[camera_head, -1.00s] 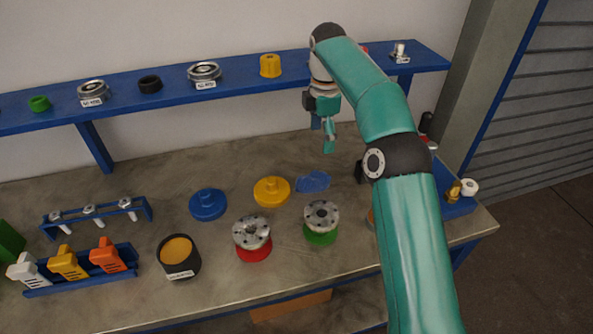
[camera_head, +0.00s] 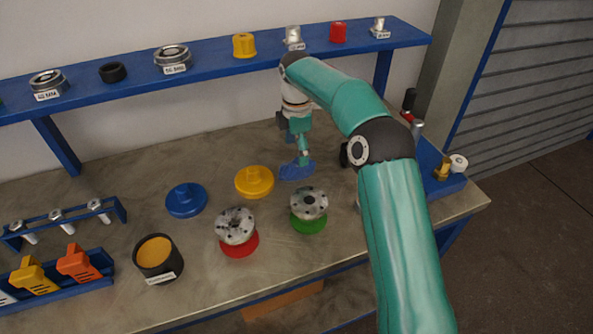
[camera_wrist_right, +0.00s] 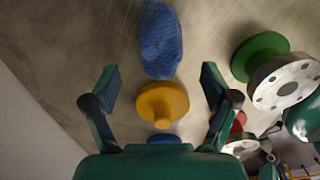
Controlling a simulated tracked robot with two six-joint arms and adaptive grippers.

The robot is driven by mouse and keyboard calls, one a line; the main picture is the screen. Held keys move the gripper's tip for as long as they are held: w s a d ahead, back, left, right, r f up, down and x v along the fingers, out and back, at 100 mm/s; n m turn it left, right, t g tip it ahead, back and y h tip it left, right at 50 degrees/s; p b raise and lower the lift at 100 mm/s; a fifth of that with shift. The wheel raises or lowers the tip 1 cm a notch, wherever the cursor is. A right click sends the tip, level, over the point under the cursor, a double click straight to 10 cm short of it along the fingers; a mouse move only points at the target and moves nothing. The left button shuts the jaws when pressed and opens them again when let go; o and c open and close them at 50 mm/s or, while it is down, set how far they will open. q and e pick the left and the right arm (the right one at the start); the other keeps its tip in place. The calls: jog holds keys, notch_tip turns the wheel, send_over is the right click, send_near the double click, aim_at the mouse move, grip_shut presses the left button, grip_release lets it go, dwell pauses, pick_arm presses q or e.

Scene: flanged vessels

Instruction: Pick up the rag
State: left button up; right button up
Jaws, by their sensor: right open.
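The rag (camera_head: 292,173) is a small blue crumpled cloth lying flat on the workbench, right of the yellow flanged part. In the right wrist view the rag (camera_wrist_right: 160,40) lies just past the fingertips, centred between them. My right gripper (camera_head: 303,158) points down over the back of the rag, and the head view does not show clearly whether it touches. In the wrist view the right gripper (camera_wrist_right: 160,78) has its two fingers wide apart, with nothing held. My left gripper is not in view.
The yellow flanged part (camera_head: 254,182) is close beside the rag, with a blue one (camera_head: 186,200) farther left. Metal flanges on a red base (camera_head: 239,245) and a green base (camera_head: 309,224) stand in front. A blue shelf (camera_head: 210,62) runs behind.

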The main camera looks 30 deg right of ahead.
aim_at(297, 168)
notch_tip(297, 168, down, 5)
jog(key=shift+f, duration=0.1)
dwell(0.3)
jog(key=c, duration=1.3)
jog(key=shift+r, duration=0.25)
